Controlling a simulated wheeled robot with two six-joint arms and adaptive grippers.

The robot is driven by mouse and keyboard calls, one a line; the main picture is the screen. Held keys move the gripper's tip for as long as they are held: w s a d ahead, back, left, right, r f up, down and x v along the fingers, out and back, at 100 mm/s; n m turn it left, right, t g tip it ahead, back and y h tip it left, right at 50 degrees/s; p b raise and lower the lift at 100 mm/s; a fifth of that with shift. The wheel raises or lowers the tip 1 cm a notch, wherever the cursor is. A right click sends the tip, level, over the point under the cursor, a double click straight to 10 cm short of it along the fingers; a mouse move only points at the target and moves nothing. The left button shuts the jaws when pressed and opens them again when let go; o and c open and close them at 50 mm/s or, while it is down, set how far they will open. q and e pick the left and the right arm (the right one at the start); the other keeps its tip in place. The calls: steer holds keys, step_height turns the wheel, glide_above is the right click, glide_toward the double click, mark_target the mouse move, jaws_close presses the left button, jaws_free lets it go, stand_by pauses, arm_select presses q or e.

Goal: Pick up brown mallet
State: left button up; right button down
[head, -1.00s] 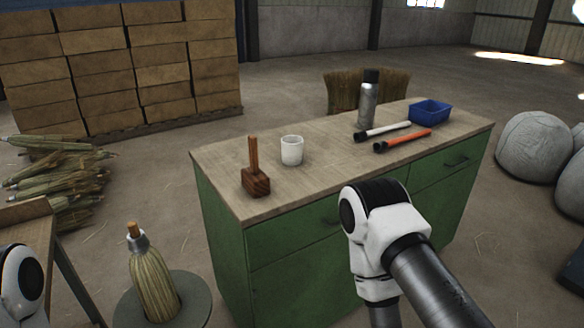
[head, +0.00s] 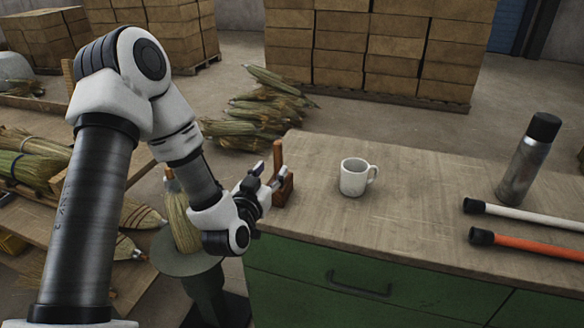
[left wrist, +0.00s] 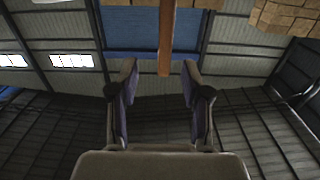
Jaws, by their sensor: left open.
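The brown mallet (head: 284,186) stands on the left end of the workbench, head down and handle up. My left gripper (head: 279,174) reaches in from the left and is right at the mallet, partly covering it. In the left wrist view the gripper (left wrist: 160,72) is open, with a finger on each side. The brown handle (left wrist: 166,40) shows between and beyond the fingertips, slightly right of the middle, with gaps to both. I cannot tell from the head view how deep the handle is between the fingers. My right gripper is out of view.
The green workbench (head: 330,222) also bears a white mug (head: 355,177) to the right of the mallet, a grey bottle (head: 527,160), and a white (head: 520,214) and an orange handle (head: 525,243). A broom (head: 181,220) on a round stand is below my left arm.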

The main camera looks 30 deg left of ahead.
mark_target(276, 155)
arm_select(q)
steer(key=w+a, duration=0.1)
steer(key=w+a+r+p, duration=0.1)
steer(key=shift+w+r, duration=0.15)
steer(key=shift+w, duration=0.25)
steer(key=x, duration=0.2)
steer(key=d+p+x, duration=0.1)
steer(key=x, duration=0.1)
steer(key=shift+w, duration=0.2)
steer(key=shift+w+a, duration=0.15)
steer(key=shift+a, duration=0.1)
steer(key=shift+c, duration=1)
jaws_close()
